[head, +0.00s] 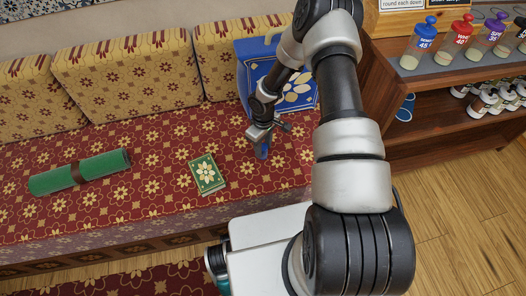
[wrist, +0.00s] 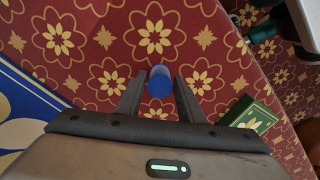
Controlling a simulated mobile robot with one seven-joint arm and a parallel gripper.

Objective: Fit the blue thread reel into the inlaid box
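The blue thread reel (head: 262,150) stands upright on the red patterned bench seat, partly hidden by my gripper (head: 268,132) above it. In the wrist view the reel's round blue top (wrist: 160,84) sits between my two spread fingers, with a gap on each side. My gripper is open and holds nothing. A small green box-like thing (head: 208,175) with a pale flower and gold edging lies left of the reel; its corner also shows at the right of the wrist view (wrist: 252,117). I cannot tell whether it is the inlaid box, or whether its top opens.
A blue case (head: 252,58) with gold leaf patterns leans at the back, close behind my arm. Yellow cushions (head: 125,75) line the back. A wooden shelf (head: 440,75) with jars stands right.

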